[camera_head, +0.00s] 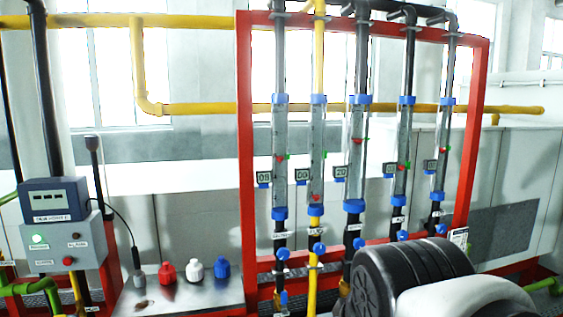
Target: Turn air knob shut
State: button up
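Several blue knobs sit in a row low on the red frame (245,150), one below each flow tube. From the left they are the first knob (282,254), second knob (319,248), third knob (359,243), fourth knob (402,235) and fifth knob (441,228). The small white labels above them are too blurred to read, so I cannot tell which is the air knob or whether it is shut. The tubes hold red floats at differing heights. My gripper is not in view; my black and white arm part fills the lower right, in front of the frame's base.
At the left stands a grey control box (66,245) with a lit green button and a display (54,200) on top. A red bottle (167,272), white bottle (194,269) and blue bottle (222,267) stand on a metal shelf (200,298). Yellow pipes (190,108) run behind.

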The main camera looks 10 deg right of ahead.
aim_at(402, 235)
jog(key=z, duration=0.95)
